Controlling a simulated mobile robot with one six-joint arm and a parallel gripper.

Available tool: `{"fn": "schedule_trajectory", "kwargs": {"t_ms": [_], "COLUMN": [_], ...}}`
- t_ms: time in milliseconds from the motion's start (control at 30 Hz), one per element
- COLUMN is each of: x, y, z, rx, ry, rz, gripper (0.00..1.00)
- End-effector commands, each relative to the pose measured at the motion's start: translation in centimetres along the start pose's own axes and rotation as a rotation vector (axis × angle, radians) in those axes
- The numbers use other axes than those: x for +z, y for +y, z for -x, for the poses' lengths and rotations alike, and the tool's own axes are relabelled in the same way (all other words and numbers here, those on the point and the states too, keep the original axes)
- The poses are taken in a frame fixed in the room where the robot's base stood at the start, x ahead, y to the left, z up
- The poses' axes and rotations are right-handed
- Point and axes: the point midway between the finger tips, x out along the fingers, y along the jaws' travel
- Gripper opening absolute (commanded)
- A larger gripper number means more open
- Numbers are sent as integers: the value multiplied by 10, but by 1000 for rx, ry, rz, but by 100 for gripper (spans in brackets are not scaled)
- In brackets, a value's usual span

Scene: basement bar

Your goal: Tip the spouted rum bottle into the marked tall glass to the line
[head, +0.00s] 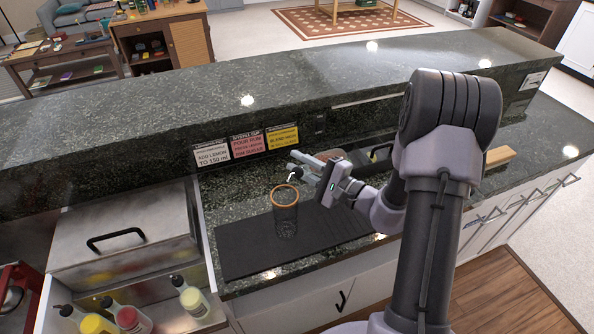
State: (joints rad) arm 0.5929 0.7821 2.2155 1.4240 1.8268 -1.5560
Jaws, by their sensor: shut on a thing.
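The tall glass (285,212) stands upright on a black ribbed mat on the counter. It is clear, with an orange-brown band at the rim; no measuring line or liquid level can be made out. My gripper (307,168) is above and to the right of the glass, shut on what appears to be the rum bottle (332,155). Only a brownish part of the bottle shows behind the gripper, and the rest is hidden. A small dark spout tip (294,175) shows just above the glass rim. The bottle's exact tilt and any stream cannot be told.
The black mat (242,250) has bare room left of the glass. Instruction cards (248,146) line the raised bar ledge behind. Left are a steel lidded bin (120,235) and several capped bottles (130,318) in a well. A wooden block (500,156) lies right.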

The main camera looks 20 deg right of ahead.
Motion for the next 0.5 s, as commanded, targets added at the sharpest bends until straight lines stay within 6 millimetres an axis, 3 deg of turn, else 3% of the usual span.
{"fn": "schedule_trajectory", "kwargs": {"t_ms": [500], "x": [-5], "y": [10], "z": [0], "rx": [-1], "ry": [0], "rz": [44], "gripper": [0]}}
